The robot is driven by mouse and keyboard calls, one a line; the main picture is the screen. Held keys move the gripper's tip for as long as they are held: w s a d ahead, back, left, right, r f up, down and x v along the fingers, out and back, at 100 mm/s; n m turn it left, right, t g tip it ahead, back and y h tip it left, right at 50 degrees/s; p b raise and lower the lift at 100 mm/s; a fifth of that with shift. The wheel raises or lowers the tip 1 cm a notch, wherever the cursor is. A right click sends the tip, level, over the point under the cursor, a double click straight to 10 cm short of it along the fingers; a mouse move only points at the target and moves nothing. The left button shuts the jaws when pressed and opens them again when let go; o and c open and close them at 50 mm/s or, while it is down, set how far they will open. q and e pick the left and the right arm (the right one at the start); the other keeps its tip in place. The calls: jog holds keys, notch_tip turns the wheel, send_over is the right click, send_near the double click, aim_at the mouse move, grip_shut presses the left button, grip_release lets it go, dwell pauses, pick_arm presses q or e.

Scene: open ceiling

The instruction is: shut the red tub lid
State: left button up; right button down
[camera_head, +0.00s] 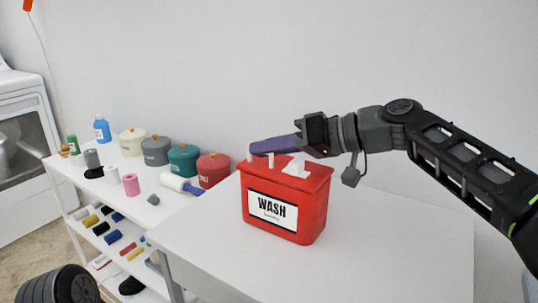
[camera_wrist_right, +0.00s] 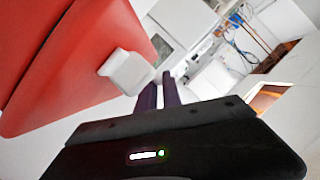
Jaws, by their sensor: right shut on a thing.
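The red tub (camera_head: 285,215) with a white WASH label stands upright on the white table. Its red lid (camera_head: 320,172) lies across the top and looks flat, with a white raised tab (camera_head: 296,168) and small white posts. My right gripper (camera_head: 257,147) reaches in from the right, its purple fingers low over the lid's back left. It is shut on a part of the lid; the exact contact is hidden. In the right wrist view the red lid (camera_wrist_right: 75,70) and white tab (camera_wrist_right: 127,72) are beside the nearly touching fingers (camera_wrist_right: 161,85). My left gripper is out of view.
A white shelf (camera_head: 160,215) at the left holds several lidded pots, including a red one (camera_head: 213,170), bottles and small coloured items. A white appliance (camera_head: 25,120) stands far left. The table right of the tub (camera_head: 400,240) is clear. A wall is behind.

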aim_at(304, 171)
jog(key=shift+f, duration=0.15)
jog(key=c, duration=1.8)
grip_release()
jog(key=shift+d, duration=0.1)
jog(key=v, duration=0.7)
jog(key=shift+s+d+r, duration=0.15)
jog(key=shift+d+r, duration=0.05)
jog(key=shift+d, duration=0.05)
